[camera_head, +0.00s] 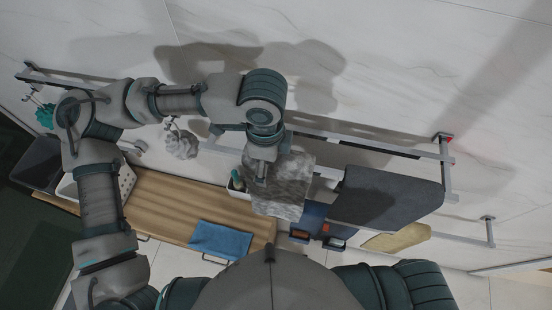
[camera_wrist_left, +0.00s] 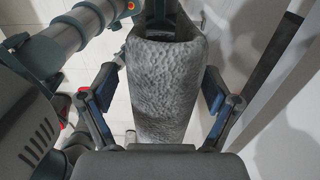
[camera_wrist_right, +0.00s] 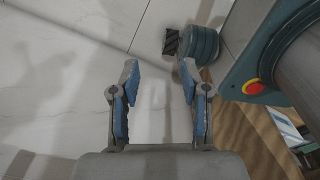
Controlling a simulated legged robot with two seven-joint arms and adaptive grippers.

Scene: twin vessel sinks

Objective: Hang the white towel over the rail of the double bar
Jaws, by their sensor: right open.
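The white towel (camera_head: 285,190) appears pale grey and textured. In the head view it hangs at the front rail (camera_head: 328,172) of the double bar (camera_head: 446,172), left of a dark grey cloth (camera_head: 390,195). My left gripper (camera_head: 258,172) is directly over the towel. In the left wrist view the towel (camera_wrist_left: 165,90) has a rounded fold and lies between the spread fingers of my left gripper (camera_wrist_left: 157,95), with gaps on both sides. Whether the rail runs under the fold is hidden. My right gripper (camera_wrist_right: 158,85) is open and empty in the right wrist view.
A wooden counter (camera_head: 165,205) with a blue cloth (camera_head: 221,240) lies below. A tan cloth (camera_head: 398,238) hangs on a lower bar (camera_head: 460,238) at right. A grey scrunched item (camera_head: 180,143) hangs left of the towel. The marble wall (camera_head: 400,50) is close behind the bars.

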